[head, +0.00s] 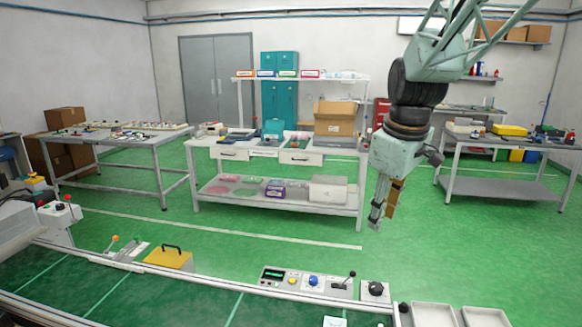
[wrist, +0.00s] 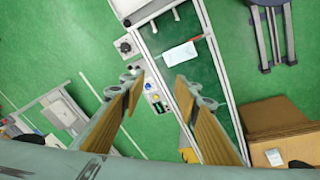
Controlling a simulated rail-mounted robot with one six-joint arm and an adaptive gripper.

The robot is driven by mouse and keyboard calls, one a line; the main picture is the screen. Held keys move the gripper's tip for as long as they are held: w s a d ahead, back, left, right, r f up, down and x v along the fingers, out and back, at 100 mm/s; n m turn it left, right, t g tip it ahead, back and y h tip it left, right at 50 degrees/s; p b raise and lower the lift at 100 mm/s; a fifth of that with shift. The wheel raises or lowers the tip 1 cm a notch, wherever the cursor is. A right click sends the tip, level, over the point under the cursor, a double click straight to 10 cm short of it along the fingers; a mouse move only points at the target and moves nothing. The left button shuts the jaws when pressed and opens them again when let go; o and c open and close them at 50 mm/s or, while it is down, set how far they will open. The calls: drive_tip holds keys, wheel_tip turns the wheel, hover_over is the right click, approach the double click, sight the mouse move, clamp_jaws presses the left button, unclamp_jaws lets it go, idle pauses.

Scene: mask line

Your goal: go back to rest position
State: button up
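A white flat item (wrist: 180,54) lies on the green conveyor belt (wrist: 205,70) below, apart from the fingers. Only its top edge shows at the bottom of the head view (head: 335,321).
White trays (head: 432,315) stand at lower right. A yellow lidded box (head: 168,258) is at left. Workbenches (head: 275,200) stand behind, across open green floor (head: 240,238).

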drive_tip(key=s+a+r+m, duration=0.1)
drive_tip(key=s+r+m, duration=0.15)
drive_tip(key=s, duration=0.75)
drive_tip(key=s+r+m, duration=0.2)
drive_tip(key=s+r, duration=0.2)
drive_tip(key=s, duration=0.6)
drive_tip(key=s+f+m+t, duration=0.1)
drive_tip(key=s+m, duration=0.3)
drive_tip(key=s, duration=1.5)
drive_tip(key=shift+a+f, duration=0.3)
drive_tip(key=shift+f, duration=0.3)
